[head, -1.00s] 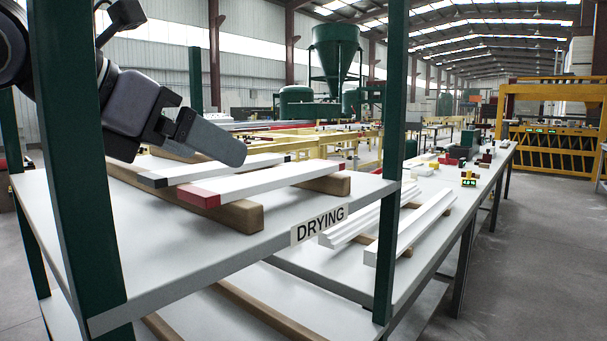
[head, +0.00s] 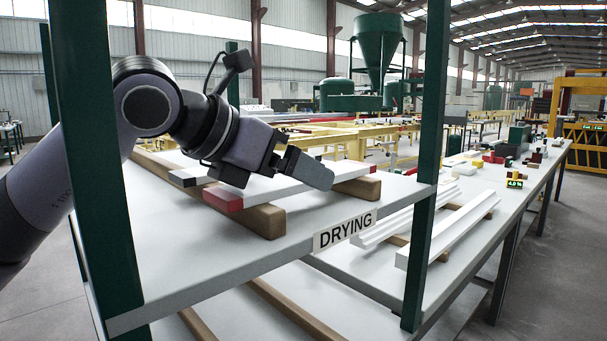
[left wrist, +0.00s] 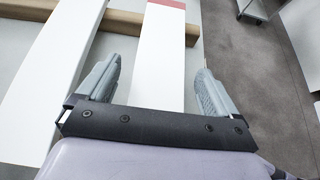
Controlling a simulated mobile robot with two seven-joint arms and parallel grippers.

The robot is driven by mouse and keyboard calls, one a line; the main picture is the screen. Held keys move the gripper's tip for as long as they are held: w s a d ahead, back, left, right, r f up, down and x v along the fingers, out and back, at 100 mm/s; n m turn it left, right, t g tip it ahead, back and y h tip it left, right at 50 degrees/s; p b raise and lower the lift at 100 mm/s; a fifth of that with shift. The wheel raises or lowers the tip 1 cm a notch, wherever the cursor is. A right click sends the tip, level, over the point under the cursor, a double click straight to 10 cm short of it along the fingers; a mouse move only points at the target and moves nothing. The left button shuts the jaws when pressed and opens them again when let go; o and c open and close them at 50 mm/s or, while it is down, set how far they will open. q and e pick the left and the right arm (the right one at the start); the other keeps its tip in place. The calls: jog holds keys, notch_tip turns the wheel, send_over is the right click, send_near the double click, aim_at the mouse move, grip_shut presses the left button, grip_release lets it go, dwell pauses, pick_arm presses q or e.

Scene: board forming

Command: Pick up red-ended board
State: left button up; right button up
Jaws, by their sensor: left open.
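The red-ended board (head: 262,189) is white with a red near end and lies across wooden bearers on the drying shelf. In the left wrist view the red-ended board (left wrist: 157,62) runs between the two fingers, its red end at the top. My left gripper (head: 308,169) is above the board in the head view, hiding part of it. In the left wrist view my left gripper (left wrist: 158,90) is open, one finger on each side of the board, with gaps. I cannot tell how far the fingertips are above it. My right gripper is not in view.
A black-ended white board (head: 184,177) lies beside it on the same bearers (head: 262,220). Green shelf posts (head: 428,150) stand at the front. The shelf (head: 180,265) is bare in front. White mouldings (head: 440,228) lie on a bench to the right.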

aim_at(290, 179)
pick_arm(q)
jog(key=c, duration=1.2)
jog(key=shift+c, duration=0.2)
notch_tip(290, 179, up, 20)
jog(key=p, duration=0.3)
jog(key=shift+d, duration=0.1)
